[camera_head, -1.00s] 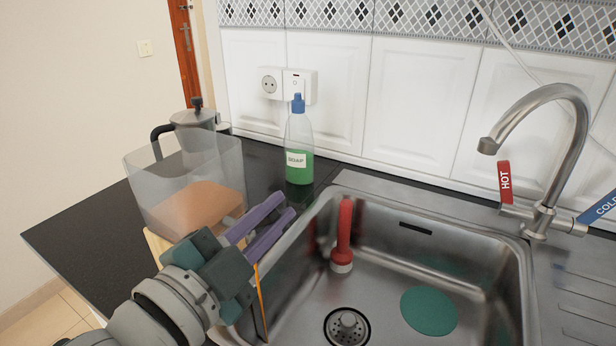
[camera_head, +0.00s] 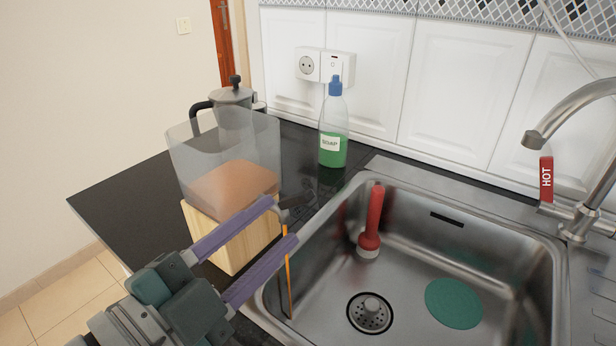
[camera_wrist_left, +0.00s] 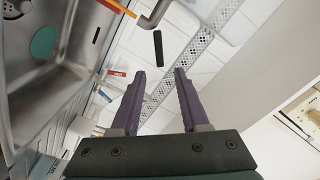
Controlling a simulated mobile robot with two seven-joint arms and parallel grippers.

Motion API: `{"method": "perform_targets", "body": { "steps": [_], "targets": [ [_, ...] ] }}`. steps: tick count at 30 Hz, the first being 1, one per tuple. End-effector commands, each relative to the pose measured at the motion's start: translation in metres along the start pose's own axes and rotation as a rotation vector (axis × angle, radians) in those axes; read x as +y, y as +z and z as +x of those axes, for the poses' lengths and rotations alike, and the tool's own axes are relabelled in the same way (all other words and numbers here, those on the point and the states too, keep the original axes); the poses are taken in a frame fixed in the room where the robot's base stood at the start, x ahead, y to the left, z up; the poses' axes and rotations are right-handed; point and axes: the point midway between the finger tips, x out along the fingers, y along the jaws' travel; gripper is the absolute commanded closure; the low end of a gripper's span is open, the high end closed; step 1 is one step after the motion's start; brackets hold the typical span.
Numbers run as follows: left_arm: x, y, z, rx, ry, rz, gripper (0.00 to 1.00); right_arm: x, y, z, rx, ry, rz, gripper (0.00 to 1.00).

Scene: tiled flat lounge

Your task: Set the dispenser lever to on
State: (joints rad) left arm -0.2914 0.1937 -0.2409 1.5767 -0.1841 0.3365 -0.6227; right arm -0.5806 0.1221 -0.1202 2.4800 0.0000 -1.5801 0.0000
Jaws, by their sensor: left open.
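The dispenser is a clear hopper (camera_head: 224,150) holding brown contents on a wooden base (camera_head: 232,250), at the left of the sink in the head view. A dark lever (camera_head: 297,207) shows beyond my left gripper's fingertips, partly hidden by them. In the left wrist view, a lever with a black grip (camera_wrist_left: 158,48) on a bent grey metal arm (camera_wrist_left: 152,18) lies just ahead of the fingertips. My left gripper (camera_head: 281,222) is open and empty, its purple fingers in front of the wooden base. It also shows in the wrist view (camera_wrist_left: 159,74). My right gripper is not in view.
A steel sink (camera_head: 545,285) lies to the right, with a red-handled brush (camera_head: 371,222) and a green disc (camera_head: 453,303) inside. A thin orange stick (camera_head: 289,285) leans at its left edge. A soap bottle (camera_head: 333,130) and a moka pot (camera_head: 232,97) stand behind.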

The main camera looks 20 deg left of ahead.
Motion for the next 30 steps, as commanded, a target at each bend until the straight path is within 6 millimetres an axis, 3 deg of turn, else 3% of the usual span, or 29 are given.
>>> {"method": "perform_targets", "body": {
  "steps": [3, 7, 20, 26, 30],
  "targets": [
    [0.001, 0.001, -0.017, -0.002, 0.001, 0.0, 0.55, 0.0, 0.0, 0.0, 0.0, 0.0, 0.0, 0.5],
    [0.0, 0.0, -0.025, -0.001, 0.0, 0.0, 0.55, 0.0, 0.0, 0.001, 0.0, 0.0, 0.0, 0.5],
    [-0.003, 0.002, -0.025, -0.038, 0.014, -0.027, 0.55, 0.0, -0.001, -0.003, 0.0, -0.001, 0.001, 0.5],
    [-0.011, 0.017, -0.032, -0.308, 0.116, -0.23, 0.55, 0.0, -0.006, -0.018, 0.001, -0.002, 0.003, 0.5],
    [-0.011, 0.025, -0.059, -0.577, 0.208, -0.439, 0.55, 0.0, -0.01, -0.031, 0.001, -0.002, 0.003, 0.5]
  ]
}}
